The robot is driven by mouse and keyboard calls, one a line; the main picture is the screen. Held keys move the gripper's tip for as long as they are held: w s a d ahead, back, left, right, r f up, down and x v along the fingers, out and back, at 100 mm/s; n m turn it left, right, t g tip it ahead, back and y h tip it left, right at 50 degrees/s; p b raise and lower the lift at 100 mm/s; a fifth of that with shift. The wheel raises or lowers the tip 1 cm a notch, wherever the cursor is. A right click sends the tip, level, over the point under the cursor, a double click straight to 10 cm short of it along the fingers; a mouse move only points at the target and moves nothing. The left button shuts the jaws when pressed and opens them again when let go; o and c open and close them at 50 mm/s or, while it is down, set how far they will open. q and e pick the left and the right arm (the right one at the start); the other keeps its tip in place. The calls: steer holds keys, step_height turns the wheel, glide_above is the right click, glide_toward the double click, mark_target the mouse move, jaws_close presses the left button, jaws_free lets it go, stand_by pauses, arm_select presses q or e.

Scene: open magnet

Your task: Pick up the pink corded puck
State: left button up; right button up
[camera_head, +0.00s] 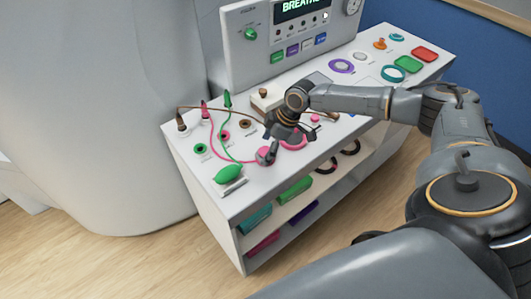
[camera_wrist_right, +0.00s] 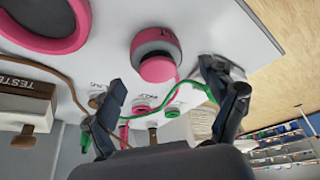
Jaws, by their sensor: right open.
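The pink corded puck (camera_head: 264,156), a grey-and-pink round piece with a pink knob, sits on the white console top near its front edge. A pink cord runs to it from the left. In the right wrist view the puck (camera_wrist_right: 153,48) shows whole, just beyond and between the fingertips. My right gripper (camera_head: 286,137) is over the console, close beside the puck and partly in front of the pink ring (camera_head: 295,143). In the right wrist view my right gripper (camera_wrist_right: 163,82) is open, with nothing between its fingers. My left gripper is not in view.
A green bulb (camera_head: 229,173) with a green cord lies left of the puck. A wooden tester block (camera_head: 266,98) stands behind the gripper. An upright panel (camera_head: 290,40) rises at the back. Shelves below hold coloured rolls (camera_head: 295,188). Coloured rings lie at the right.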

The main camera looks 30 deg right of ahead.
steer(key=shift+x, duration=1.1)
steer(key=c, duration=0.4)
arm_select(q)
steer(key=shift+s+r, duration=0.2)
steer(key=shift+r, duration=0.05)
arm_select(e)
steer(key=c, duration=1)
steer(key=shift+o, duration=0.2)
steer(key=shift+r, duration=0.1)
